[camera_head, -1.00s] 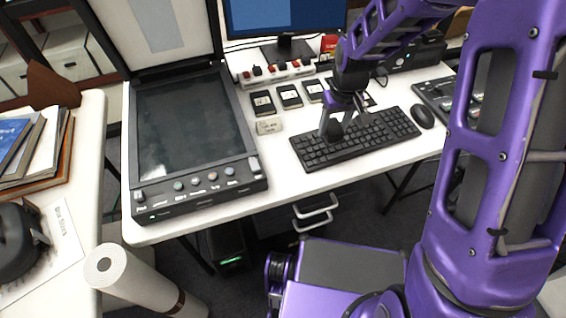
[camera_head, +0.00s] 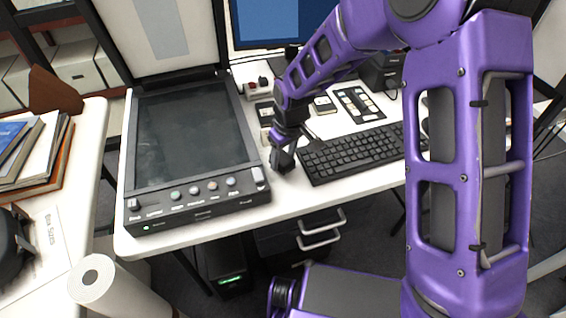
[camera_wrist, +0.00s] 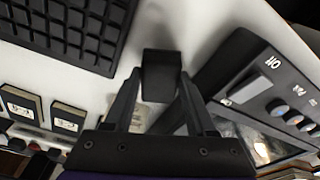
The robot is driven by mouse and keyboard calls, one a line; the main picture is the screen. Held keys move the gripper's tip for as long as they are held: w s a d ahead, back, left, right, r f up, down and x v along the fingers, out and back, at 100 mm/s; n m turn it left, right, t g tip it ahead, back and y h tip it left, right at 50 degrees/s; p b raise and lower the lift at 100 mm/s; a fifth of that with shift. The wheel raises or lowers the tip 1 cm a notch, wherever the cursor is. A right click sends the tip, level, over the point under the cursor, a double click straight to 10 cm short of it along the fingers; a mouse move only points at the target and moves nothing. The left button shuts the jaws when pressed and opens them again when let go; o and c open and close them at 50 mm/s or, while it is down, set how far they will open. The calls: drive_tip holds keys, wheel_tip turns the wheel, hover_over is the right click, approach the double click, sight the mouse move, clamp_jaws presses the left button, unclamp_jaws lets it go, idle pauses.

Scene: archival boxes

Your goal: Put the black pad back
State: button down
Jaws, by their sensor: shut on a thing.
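The black pad (camera_wrist: 161,76) shows in the wrist view as a small dark block between the fingertips of my gripper (camera_wrist: 160,88). My gripper is shut on it. In the head view my gripper (camera_head: 283,165) is low over the white desk, in the narrow strip between the flatbed scanner (camera_head: 196,205) and the keyboard (camera_head: 350,157). The pad is hard to tell from the dark fingers there. I cannot tell whether it touches the desk.
The scanner's lid (camera_head: 150,40) stands open. Behind my gripper are several small black cartridges with pale labels, seen in the wrist view (camera_wrist: 68,120), and a white power strip (camera_head: 258,87). The keyboard is close on the right.

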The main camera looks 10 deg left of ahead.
sight(288, 162)
drive_tip(key=shift+f, duration=0.95)
drive_tip(key=shift+f, duration=0.1)
drive_tip(key=shift+c, duration=1.1)
unclamp_jaws()
wheel_tip(288, 162, up, 12)
drive_tip(key=s+d+p, duration=0.1)
drive_tip(key=p, duration=0.1)
drive_tip(key=shift+d, duration=0.2)
